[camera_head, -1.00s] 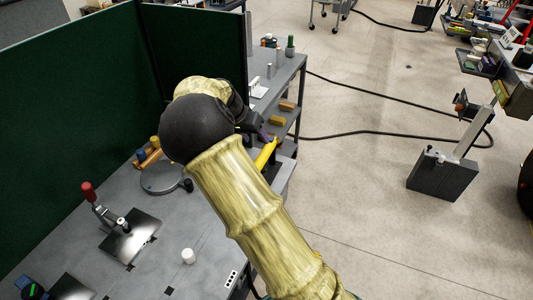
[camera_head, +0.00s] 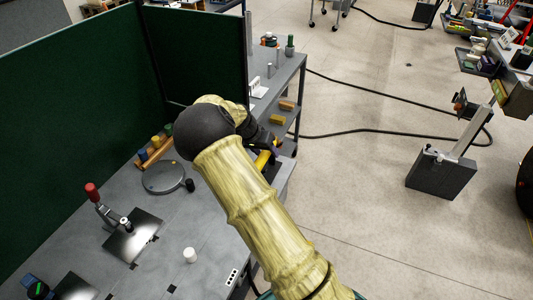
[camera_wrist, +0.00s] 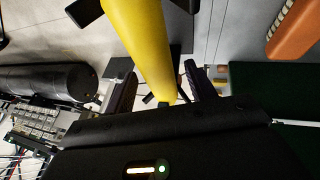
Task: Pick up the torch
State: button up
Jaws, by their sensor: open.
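A long yellow rounded piece, which looks like the torch, shows in the wrist view (camera_wrist: 138,42). It runs from the top edge down between the fingers of my gripper (camera_wrist: 162,78). The fingers stand apart on either side of it; I cannot tell whether either touches it. In the head view, the yellow piece (camera_head: 264,159) is partly hidden by my arm near the right edge of the workbench (camera_head: 215,210). My gripper is mostly hidden there behind my arm.
A round grey plate (camera_head: 163,178), a red-handled clamp (camera_head: 93,192) and a white cylinder (camera_head: 190,255) are on the bench. A green partition (camera_head: 75,130) stands behind it. A shelved cart (camera_head: 290,80) is beyond. Open floor lies to the right.

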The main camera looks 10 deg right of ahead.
jog(key=shift+x, duration=1.55)
jog(key=shift+w+r, duration=0.1)
jog(key=c, duration=1.1)
jog(key=shift+r, duration=0.1)
notch_tip(320, 180, up, 10)
jog(key=shift+f+b, duration=0.2)
jog(key=shift+b, duration=0.55)
jog(key=shift+r, duration=0.1)
jog(key=shift+w, duration=0.15)
